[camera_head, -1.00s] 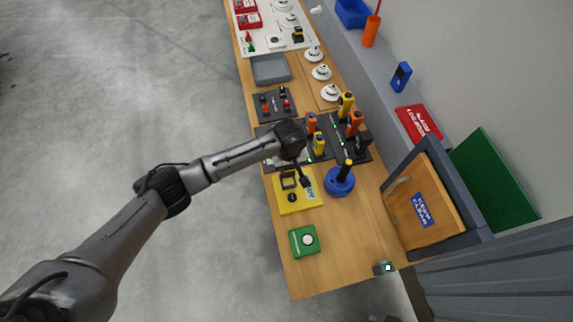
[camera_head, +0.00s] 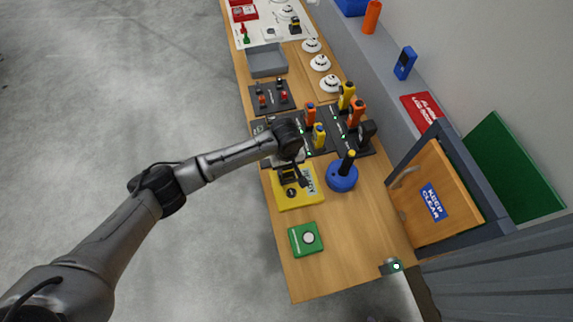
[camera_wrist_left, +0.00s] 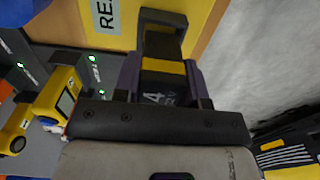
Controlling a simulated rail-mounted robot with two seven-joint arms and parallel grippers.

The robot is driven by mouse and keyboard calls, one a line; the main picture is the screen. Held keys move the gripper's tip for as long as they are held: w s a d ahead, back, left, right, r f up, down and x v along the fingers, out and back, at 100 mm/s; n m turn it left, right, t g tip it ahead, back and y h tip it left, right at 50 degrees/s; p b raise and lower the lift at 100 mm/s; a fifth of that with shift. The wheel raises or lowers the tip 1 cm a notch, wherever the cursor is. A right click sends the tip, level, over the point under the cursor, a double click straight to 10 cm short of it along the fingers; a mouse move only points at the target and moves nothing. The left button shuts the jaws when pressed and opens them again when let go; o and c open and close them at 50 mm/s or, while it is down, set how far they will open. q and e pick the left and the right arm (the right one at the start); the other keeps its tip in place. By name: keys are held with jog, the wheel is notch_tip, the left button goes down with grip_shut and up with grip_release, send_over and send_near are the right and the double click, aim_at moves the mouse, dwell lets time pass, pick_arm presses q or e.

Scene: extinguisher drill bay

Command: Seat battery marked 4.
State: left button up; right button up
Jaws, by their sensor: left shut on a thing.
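My left gripper (camera_head: 298,174) is over the back part of a yellow box (camera_head: 300,198) on the bench. It is shut on a dark battery with a yellow band and a white 4 (camera_wrist_left: 158,88), seen between the fingers in the left wrist view. A black frame (camera_wrist_left: 163,20) shows just beyond the battery, close to the yellow surface (camera_wrist_left: 205,18). I cannot tell whether the battery is inside or only above it. My right gripper is not in view.
Dark charger boards with green lights hold yellow (camera_head: 319,137) and orange (camera_head: 356,112) tools behind the box. A blue round base (camera_head: 342,178) with a dark upright post stands close on the right. A green box (camera_head: 305,239) lies in front. The bench's front right is mostly clear.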

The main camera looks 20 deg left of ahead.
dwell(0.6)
pick_arm(q)
jog(key=shift+p, duration=0.7)
dwell(0.8)
jog(key=shift+p, duration=0.65)
dwell(0.8)
jog(key=shift+p, duration=0.6)
jog(key=shift+f, duration=0.35)
dwell(0.7)
jog(key=shift+f, duration=0.6)
jog(key=shift+f, duration=0.6)
dwell(0.4)
